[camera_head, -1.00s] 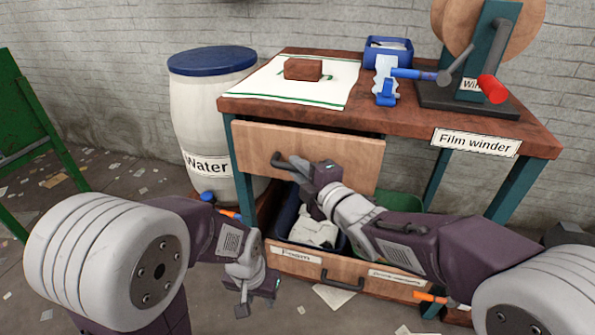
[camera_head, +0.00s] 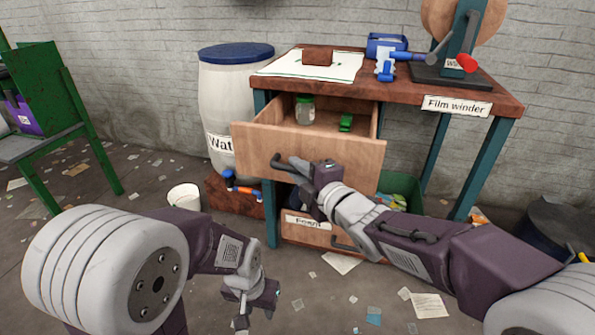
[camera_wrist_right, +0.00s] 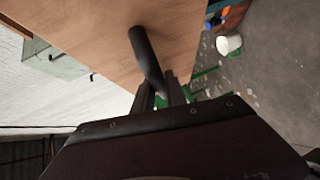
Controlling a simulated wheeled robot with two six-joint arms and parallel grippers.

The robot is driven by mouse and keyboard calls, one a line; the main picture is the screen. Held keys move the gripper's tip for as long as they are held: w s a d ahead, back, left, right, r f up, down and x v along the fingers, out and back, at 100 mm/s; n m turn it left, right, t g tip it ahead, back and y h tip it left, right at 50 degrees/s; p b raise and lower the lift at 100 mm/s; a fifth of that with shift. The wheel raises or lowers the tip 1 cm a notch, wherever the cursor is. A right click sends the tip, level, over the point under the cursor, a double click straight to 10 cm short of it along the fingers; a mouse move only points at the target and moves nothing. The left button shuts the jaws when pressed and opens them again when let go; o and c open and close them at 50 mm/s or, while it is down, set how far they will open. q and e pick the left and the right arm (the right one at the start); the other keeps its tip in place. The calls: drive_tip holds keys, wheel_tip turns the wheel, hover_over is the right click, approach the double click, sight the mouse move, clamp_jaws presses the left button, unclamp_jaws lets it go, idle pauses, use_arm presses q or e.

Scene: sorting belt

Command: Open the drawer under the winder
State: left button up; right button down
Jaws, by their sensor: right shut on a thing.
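The wooden drawer (camera_head: 262,142) under the film winder's table stands pulled out in the head view. A jar with a green lid (camera_head: 305,110) and a small green object (camera_head: 346,122) are inside it. My right gripper (camera_head: 303,170) is shut on the drawer's dark handle (camera_head: 280,161). In the right wrist view the handle (camera_wrist_right: 146,55) runs between the fingers, against the drawer front (camera_wrist_right: 95,35). The film winder (camera_head: 460,45) stands on the table's right end. My left gripper (camera_head: 255,305) hangs low, away from the drawer; its jaw opening is unclear.
A lower drawer labelled Foam (camera_head: 305,222) sits below the open one. A white water barrel (camera_head: 222,105) stands left of the table, with a white bucket (camera_head: 184,197) on the floor. A green frame (camera_head: 75,110) is at far left.

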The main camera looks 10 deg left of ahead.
drive_tip(key=shift+s, duration=0.15)
drive_tip(key=c, duration=1.4)
unclamp_jaws()
drive_tip(key=shift+o, duration=0.2)
drive_tip(key=p+v, duration=0.3)
drive_tip(key=v, duration=0.6)
drive_tip(key=shift+d, duration=0.1)
